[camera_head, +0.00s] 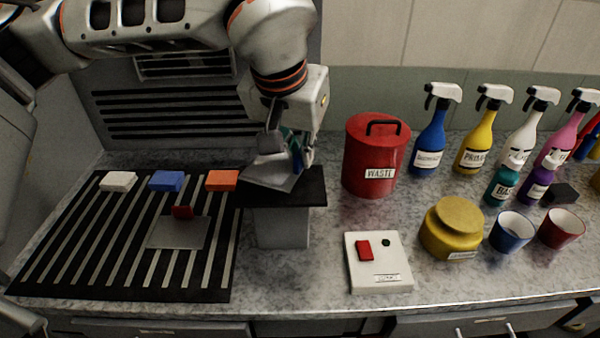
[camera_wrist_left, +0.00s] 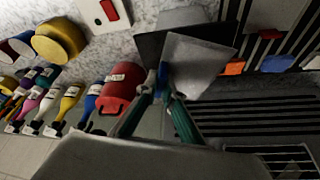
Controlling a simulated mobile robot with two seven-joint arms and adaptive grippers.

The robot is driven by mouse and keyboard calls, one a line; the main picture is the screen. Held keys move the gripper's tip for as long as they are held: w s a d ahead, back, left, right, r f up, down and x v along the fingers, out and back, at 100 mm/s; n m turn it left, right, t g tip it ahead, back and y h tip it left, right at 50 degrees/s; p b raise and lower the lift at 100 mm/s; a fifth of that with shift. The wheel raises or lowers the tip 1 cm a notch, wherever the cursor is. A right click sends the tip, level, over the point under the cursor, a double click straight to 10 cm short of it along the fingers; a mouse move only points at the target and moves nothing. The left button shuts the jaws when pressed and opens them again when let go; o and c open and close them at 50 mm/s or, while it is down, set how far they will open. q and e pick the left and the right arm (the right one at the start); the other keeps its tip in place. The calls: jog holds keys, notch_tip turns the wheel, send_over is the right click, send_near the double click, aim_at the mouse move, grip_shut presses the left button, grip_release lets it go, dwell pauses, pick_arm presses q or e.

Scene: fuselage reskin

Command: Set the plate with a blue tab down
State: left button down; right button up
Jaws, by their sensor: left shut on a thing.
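My left gripper (camera_head: 298,160) is shut on the blue tab (camera_wrist_left: 163,76) of a grey metal plate (camera_head: 270,177). The plate is at the black-topped stand (camera_head: 312,187), over its left part and tilted in the head view. I cannot tell whether it touches the top. In the left wrist view the plate (camera_wrist_left: 196,66) reaches out from the fingertips (camera_wrist_left: 160,92), with the black top (camera_wrist_left: 160,42) behind it. The blue tab is mostly hidden by the fingers in the head view. My right gripper is not in view.
A striped black rack (camera_head: 110,284) at left holds a grey plate with a red tab (camera_head: 182,212). White, blue and orange blocks (camera_head: 222,180) line its back. A red waste bin (camera_head: 368,170) stands close right of the stand. A switch box (camera_head: 385,275) sits in front.

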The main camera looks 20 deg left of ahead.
aim_at(300, 170)
pick_arm(q)
jog(key=shift+f, duration=2.25)
jog(key=c, duration=2.2)
grip_release()
jog(key=shift+f, duration=0.1)
jog(key=shift+r, duration=0.25)
jog(key=v, duration=1.2)
jog(key=shift+s+f, duration=0.1)
